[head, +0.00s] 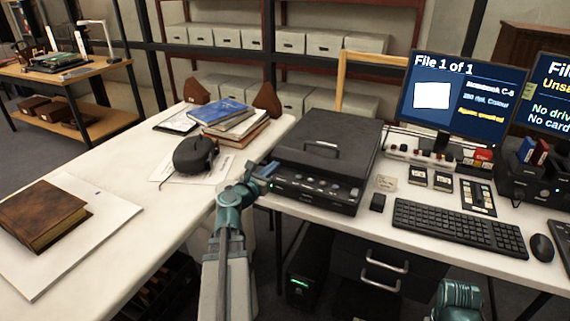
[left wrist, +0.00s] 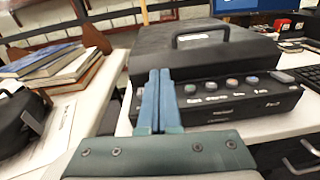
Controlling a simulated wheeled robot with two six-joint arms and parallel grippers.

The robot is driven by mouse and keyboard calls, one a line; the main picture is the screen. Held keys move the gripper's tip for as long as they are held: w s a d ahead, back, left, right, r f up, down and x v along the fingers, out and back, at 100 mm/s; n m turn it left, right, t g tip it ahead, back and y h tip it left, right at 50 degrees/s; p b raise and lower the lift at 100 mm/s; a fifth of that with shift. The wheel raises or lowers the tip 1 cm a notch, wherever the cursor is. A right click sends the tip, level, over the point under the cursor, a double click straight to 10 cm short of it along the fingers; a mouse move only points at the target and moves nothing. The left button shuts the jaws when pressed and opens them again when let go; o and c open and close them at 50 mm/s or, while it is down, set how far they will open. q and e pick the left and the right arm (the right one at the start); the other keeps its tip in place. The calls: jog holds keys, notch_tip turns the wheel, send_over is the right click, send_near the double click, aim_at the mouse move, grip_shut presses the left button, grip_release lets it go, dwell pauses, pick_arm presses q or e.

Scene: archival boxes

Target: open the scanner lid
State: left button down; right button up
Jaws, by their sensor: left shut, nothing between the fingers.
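The scanner (head: 318,188) is a dark box on the white desk, with a row of buttons along its front. Its black lid (head: 340,130) lies flat and closed, with a raised bar handle (head: 322,145) on top; the lid also shows in the left wrist view (left wrist: 150,42), with the handle (left wrist: 203,28) beyond my fingers. My left gripper (head: 267,170) is at the scanner's front left corner, short of the handle. Its blue fingers (left wrist: 159,75) are together with nothing between them. I cannot tell whether they touch the scanner. A teal part of my right arm shows at the lower right; its fingers are not visible.
Books (head: 228,118) and a black rounded object (head: 195,154) lie left of the scanner. A monitor (head: 462,95) stands behind right. A small black block (head: 378,202) and a keyboard (head: 460,228) sit to the right. Space above the lid looks clear.

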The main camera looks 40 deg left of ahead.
pick_arm(q)
jog(key=shift+n+y, duration=0.4)
jog(key=shift+n, duration=0.1)
jog(key=x, duration=0.4)
jog(key=a+x, duration=0.1)
jog(key=x, duration=0.3)
jog(key=shift+w+a+f+b, duration=0.1)
jog(key=shift+a+f+b, duration=0.15)
jog(key=shift+b, duration=0.1)
jog(key=shift+w+a+r, duration=0.1)
jog(key=shift+w+r, duration=0.05)
jog(key=shift+w, duration=0.5)
jog(key=shift+w+r+p, duration=0.15)
jog(key=shift+r+p, duration=1.65)
jog(key=shift+p, duration=0.15)
pick_arm(e)
jog(key=shift+s+d+r, duration=0.1)
jog(key=shift+d+r, duration=0.05)
jog(key=shift+r, duration=1.05)
jog(key=shift+r, duration=0.1)
